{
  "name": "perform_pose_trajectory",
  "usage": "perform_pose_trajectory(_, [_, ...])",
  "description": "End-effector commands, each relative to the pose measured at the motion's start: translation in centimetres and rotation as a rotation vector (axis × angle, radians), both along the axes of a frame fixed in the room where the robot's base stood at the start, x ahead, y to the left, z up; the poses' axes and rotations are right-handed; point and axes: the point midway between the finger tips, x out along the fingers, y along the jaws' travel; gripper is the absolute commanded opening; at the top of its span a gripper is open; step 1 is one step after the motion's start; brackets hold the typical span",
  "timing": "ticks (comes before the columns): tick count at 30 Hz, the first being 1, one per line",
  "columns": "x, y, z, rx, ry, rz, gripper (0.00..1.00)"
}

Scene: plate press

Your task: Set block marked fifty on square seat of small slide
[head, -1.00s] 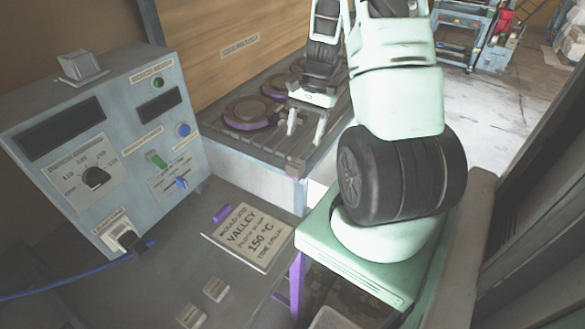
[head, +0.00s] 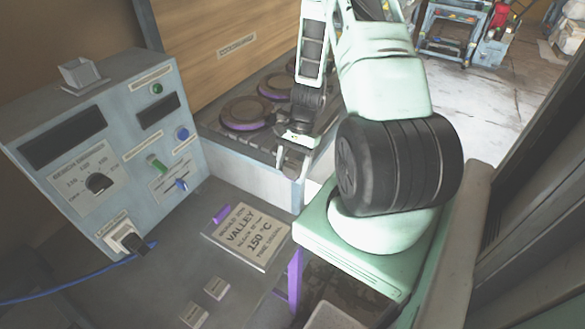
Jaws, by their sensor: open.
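Two small pale blocks, one (head: 217,288) behind the other (head: 193,315), lie on the grey bench near the bottom of the head view. Each bears dark marking too small to read, so I cannot tell whether either is marked fifty. I cannot make out a small slide with a square seat for certain. My gripper (head: 294,160) is open and empty, its fingers pointing down by the front edge of the plate bed. It is well behind and to the right of the blocks, touching neither.
A grey control box (head: 95,150) with dials and switches stands at left, with a square hopper-like piece (head: 82,73) on top. A card reading VALLEY 150 °C (head: 248,237) lies on the bench. Round plates (head: 245,113) sit behind. A blue cable (head: 70,289) crosses at left.

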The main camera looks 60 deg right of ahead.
Motion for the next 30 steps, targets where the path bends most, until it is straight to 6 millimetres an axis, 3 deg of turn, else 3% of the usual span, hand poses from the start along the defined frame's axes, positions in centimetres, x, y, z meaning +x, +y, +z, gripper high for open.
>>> perform_pose_trajectory(4, [0.0, 0.0, 0.0, 0.0, 0.0, 0.0, 0.64])
perform_pose_trajectory(5, [0.0, 0.0, 0.0, 0.0, 0.0, 0.0, 0.58])
perform_pose_trajectory(10, [0.0, 0.0, 0.0, 0.0, 0.0, 0.0, 0.11])
perform_pose_trajectory(12, [0.0, 0.0, 0.0, 0.0, 0.0, 0.0, 0.04])
perform_pose_trajectory(23, [0.1, 0.0, 0.6, 0.0, -0.001, 0.001, 0.04])
perform_pose_trajectory(30, [0.1, -0.1, 3.5, -0.004, -0.003, 0.002, 0.04])
